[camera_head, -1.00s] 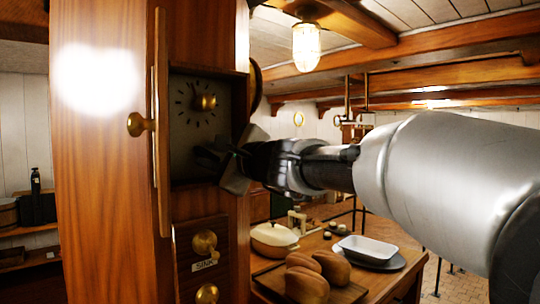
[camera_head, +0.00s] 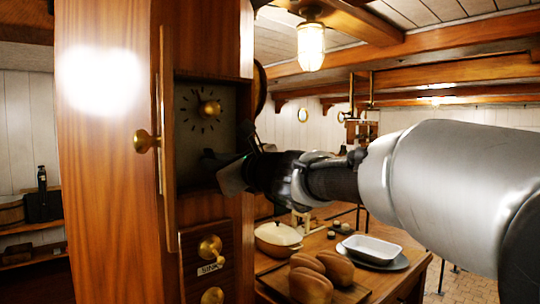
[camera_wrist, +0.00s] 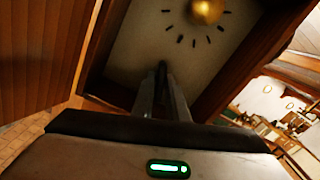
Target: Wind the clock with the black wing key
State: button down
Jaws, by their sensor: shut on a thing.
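The clock (camera_head: 190,135) is set in a wooden post, with its hinged wooden door swung open to the left. Its dial has dark marks and a brass centre (camera_head: 209,108). In the wrist view the dial's lower part (camera_wrist: 135,55) and the brass centre (camera_wrist: 207,9) show. My gripper (camera_head: 217,162) is at the clock's opening, below the brass centre. Its fingers (camera_wrist: 163,88) are shut on a small dark thing, the black wing key (camera_wrist: 162,68), mostly hidden by the fingers. I cannot tell whether the key touches the dial.
The open door with its brass knob (camera_head: 146,141) stands left of my gripper. A table at the right holds loaves (camera_head: 309,282), a lidded pot (camera_head: 277,238) and a white dish (camera_head: 371,248).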

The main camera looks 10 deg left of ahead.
jog(key=m+p, duration=0.1)
jog(key=m, duration=0.1)
jog(key=m+p, duration=0.1)
jog(key=shift+r+m, duration=0.3)
jog(key=shift+m, duration=0.1)
jog(key=m+p, duration=0.1)
jog(key=m, duration=0.2)
jog(key=shift+f, duration=0.2)
jog(key=m+p, duration=0.2)
jog(key=m, duration=0.1)
jog(key=m+p, duration=0.1)
jog(key=p, duration=0.1)
jog(key=shift+r+m, duration=0.3)
jog(key=shift+m, duration=0.1)
jog(key=shift+f+m+p, duration=0.1)
jog(key=shift+m+p, duration=0.3)
jog(key=shift+m, duration=0.4)
jog(key=shift+f+m, duration=0.3)
jog(key=shift+m, duration=0.4)
jog(key=m, duration=1.2)
jog(key=shift+m, duration=1.4)
jog(key=shift+w+d+f+m, duration=0.1)
jog(key=shift+d+m, duration=0.05)
jog(key=shift+m, duration=0.75)
